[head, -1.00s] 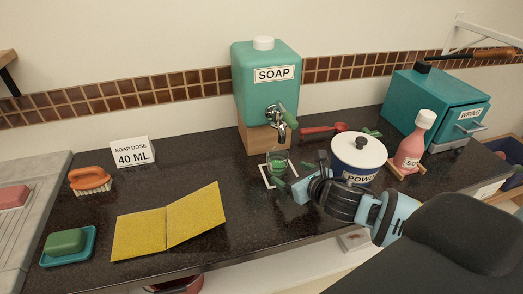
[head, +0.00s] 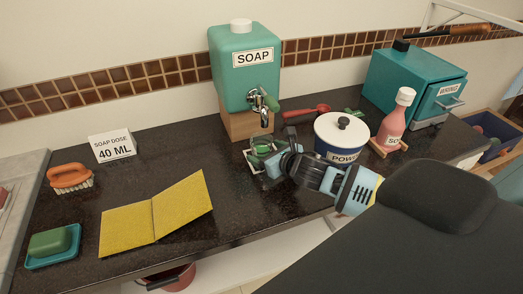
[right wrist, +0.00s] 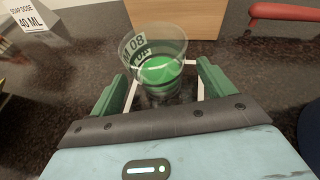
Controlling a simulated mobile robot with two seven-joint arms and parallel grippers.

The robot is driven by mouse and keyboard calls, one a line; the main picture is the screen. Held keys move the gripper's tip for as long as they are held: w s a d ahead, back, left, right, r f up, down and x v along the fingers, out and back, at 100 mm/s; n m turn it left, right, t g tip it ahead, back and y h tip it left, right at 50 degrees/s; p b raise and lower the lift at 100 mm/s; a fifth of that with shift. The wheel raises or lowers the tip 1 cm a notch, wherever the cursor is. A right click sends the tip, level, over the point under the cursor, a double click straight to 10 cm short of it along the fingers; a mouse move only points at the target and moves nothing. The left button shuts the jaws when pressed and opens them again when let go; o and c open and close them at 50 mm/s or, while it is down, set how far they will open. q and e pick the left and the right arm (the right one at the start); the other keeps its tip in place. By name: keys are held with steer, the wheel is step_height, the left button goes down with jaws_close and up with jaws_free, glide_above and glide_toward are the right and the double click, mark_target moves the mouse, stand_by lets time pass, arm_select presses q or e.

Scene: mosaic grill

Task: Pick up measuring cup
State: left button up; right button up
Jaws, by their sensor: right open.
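The clear measuring cup (head: 262,147) with green liquid in it stands under the tap of the teal soap dispenser (head: 245,80). In the right wrist view the cup (right wrist: 160,55) shows its printed markings and green contents, and stands inside a white square outline. My right gripper (right wrist: 158,88) is open, with one green finger on each side of the cup's lower part. I cannot tell whether either finger touches it. In the head view the right gripper (head: 268,164) partly hides the cup's lower part. My left gripper is not in view.
The white-lidded powder pot (head: 341,134) stands close to the right of my gripper. A red spoon (head: 306,111) lies behind, a pink soap bottle (head: 393,122) farther right. A yellow cloth (head: 155,218) and the soap dose sign (head: 112,147) are on the left.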

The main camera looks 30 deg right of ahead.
mark_target(262, 150)
steer(key=shift+x, duration=1.55)
steer(key=c, duration=1.1)
